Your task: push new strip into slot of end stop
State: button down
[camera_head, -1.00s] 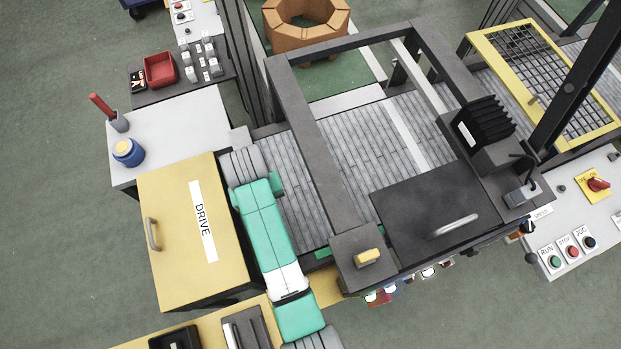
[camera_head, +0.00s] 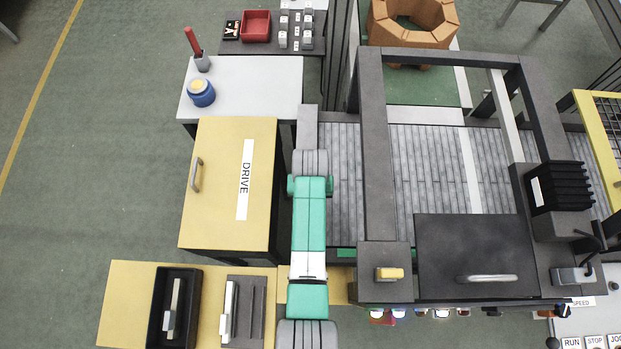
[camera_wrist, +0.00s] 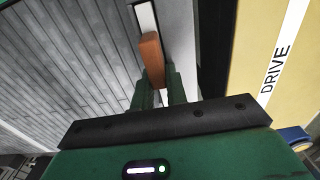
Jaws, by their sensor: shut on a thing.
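In the wrist view my gripper (camera_wrist: 158,92) has its green fingers shut on an orange-brown block (camera_wrist: 152,58). The block points away from the palm. A white strip (camera_wrist: 146,18) lies just beyond the block's far end, in a dark-edged groove. This looks like the slot of the end stop beside the grey slatted bed; I cannot tell how deep the strip sits or whether the block touches it. In the head view a grey bar (camera_head: 307,121), possibly the end stop, stands at the bed's left end. My arm hides the gripper there.
The yellow DRIVE cabinet (camera_head: 222,190) stands close on the left. A dark frame (camera_head: 376,150) spans the slatted bed (camera_head: 425,165). A black tray (camera_head: 160,335) and a grey holder (camera_head: 257,318) with a pale strip lie on the yellow bench. A blue jar (camera_head: 201,93) stands behind.

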jog(key=shift+f, duration=0.1)
jog(key=c, duration=1.4)
grip_release()
notch_tip(320, 180, up, 12)
jog(key=p, duration=0.1)
